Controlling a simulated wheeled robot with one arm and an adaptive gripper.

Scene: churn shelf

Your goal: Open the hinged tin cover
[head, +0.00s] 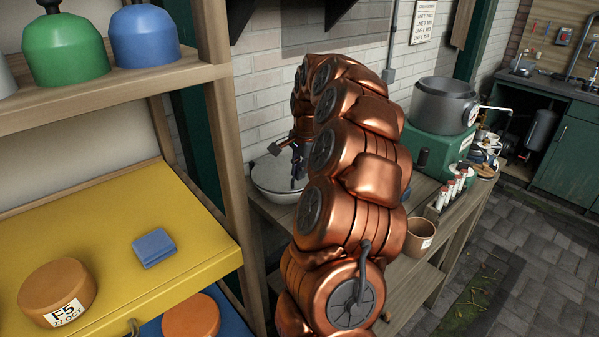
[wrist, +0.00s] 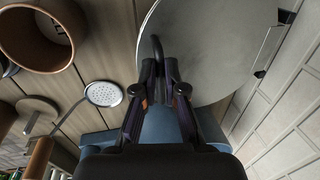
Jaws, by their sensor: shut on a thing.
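The tin cover (wrist: 215,45) is a large, round, pale grey disc at the top of the wrist view. A straight hinge-like bar (wrist: 272,45) with dark ends lies along its far right edge. In the head view, a round grey rim (head: 268,181) of the tin shows behind my arm. My gripper (wrist: 166,90) is at the near edge of the cover, its fingers shut on a dark, curved handle (wrist: 157,46). In the head view, my gripper (head: 298,165) is mostly hidden by my copper-coloured arm. I cannot tell whether the cover is raised.
A brown round pot (wrist: 40,65) and a perforated skimmer (wrist: 104,94) are left of my gripper. A blue surface (wrist: 96,143) lies below it. A brick wall (head: 260,95) stands behind the bench, a wooden shelf post (head: 235,150) close left. A grey pot (head: 441,105) stands farther right.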

